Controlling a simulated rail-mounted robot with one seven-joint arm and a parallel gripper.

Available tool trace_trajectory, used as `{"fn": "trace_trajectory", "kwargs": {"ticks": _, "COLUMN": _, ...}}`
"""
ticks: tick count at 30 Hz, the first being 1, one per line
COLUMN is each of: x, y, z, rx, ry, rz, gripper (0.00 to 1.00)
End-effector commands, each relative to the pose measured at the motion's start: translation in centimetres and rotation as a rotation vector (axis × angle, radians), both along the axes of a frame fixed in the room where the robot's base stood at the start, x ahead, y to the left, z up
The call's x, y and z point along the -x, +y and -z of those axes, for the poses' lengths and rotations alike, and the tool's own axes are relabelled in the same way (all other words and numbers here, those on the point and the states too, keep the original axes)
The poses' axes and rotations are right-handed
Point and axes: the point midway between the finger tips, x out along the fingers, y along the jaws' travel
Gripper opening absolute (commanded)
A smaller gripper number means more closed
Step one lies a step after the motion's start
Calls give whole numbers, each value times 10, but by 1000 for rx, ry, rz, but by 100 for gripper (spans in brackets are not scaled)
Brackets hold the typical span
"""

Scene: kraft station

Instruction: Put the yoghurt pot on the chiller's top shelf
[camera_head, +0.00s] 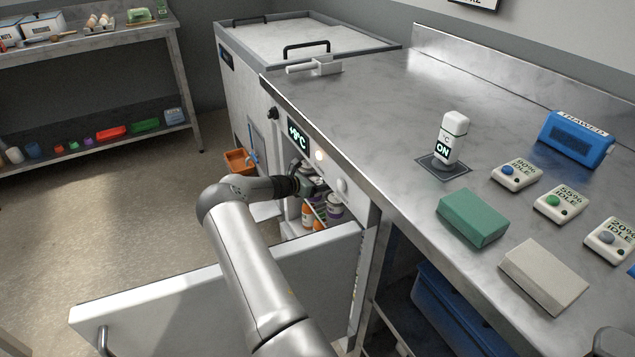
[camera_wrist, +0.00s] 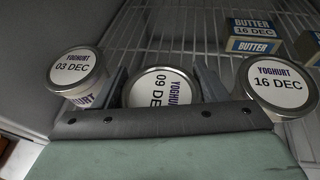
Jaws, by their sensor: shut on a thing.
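My gripper (camera_wrist: 162,78) is shut on a yoghurt pot (camera_wrist: 160,88) with a silver-rimmed white lid reading 09 DEC, seen between the two fingers. A second yoghurt pot (camera_wrist: 78,72), marked 03 DEC, is to its left, and a third (camera_wrist: 278,86), marked 16 DEC, is to its right. In the head view my gripper (camera_head: 306,184) reaches inside the open chiller (camera_head: 362,215), under the worktop. The held pot cannot be told apart there. A wire shelf (camera_wrist: 185,42) shows behind the pots. Whether the held pot touches a shelf is unclear.
Butter packs (camera_wrist: 252,38) sit on the wire shelf at the back right. The chiller door (camera_head: 180,310) stands open below my arm. Orange and purple-labelled containers (camera_head: 309,214) stand low in the chiller.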

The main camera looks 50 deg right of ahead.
Motion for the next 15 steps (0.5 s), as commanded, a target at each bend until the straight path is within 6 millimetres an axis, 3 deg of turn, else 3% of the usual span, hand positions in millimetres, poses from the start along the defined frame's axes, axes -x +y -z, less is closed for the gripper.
{"fn": "trace_trajectory", "kwargs": {"ticks": 5, "x": 0, "y": 0, "z": 1, "rx": 0, "ry": -1, "rz": 1, "gripper": 35}}
{"fn": "trace_trajectory", "kwargs": {"ticks": 6, "x": 0, "y": 0, "z": 1, "rx": 0, "ry": 0, "rz": 1, "gripper": 72}}
{"fn": "trace_trajectory", "kwargs": {"ticks": 8, "x": 0, "y": 0, "z": 0, "rx": 0, "ry": 0, "rz": 1, "gripper": 88}}
{"fn": "trace_trajectory", "kwargs": {"ticks": 15, "x": 0, "y": 0, "z": 0, "rx": 0, "ry": 0, "rz": 1, "gripper": 88}}
